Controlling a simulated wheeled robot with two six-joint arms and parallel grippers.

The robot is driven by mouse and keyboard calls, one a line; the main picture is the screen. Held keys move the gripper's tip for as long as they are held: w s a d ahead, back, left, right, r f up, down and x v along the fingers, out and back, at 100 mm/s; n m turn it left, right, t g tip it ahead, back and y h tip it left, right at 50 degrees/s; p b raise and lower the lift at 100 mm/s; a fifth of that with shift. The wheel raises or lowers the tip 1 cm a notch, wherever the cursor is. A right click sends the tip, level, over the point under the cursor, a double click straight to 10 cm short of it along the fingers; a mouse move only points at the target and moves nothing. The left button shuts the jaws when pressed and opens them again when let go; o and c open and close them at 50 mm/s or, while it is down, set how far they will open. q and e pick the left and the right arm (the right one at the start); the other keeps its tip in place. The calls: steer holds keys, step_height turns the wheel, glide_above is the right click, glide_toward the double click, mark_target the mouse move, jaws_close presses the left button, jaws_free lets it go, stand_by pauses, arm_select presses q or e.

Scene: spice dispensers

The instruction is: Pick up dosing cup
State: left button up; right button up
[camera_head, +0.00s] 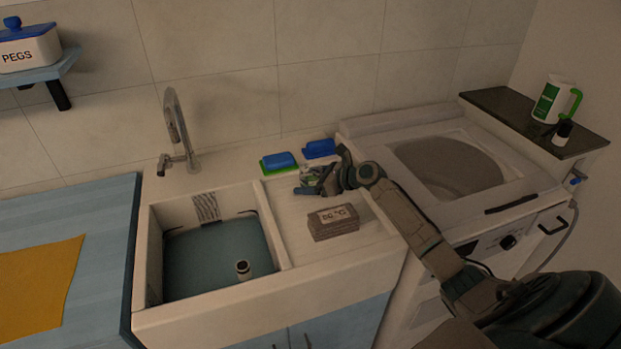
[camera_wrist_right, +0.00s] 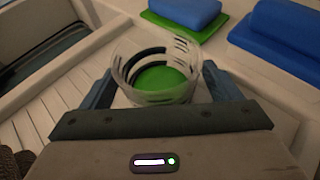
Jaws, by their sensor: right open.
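The dosing cup (camera_wrist_right: 158,75) is a clear, round cup with dark markings on its wall; green shows at its bottom. In the right wrist view it is between the two blue-grey fingers of my right gripper (camera_wrist_right: 168,88), one finger on each side. The fingers are open around it; whether either touches the wall I cannot tell. In the head view my right gripper (camera_head: 318,186) is low over the ribbed drainboard (camera_head: 290,222) right of the sink, and the cup there is small and partly hidden. My left gripper is not in view.
Behind the gripper lie a blue sponge on a green base (camera_head: 279,161) and another blue sponge (camera_head: 319,148). A grey labelled block (camera_head: 333,222) stands in front. The sink (camera_head: 216,262) is at left, a washing machine (camera_head: 445,165) at right.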

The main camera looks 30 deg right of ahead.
steer(key=c, duration=1.1)
steer(key=shift+c, duration=0.3)
steer(key=shift+r, duration=0.15)
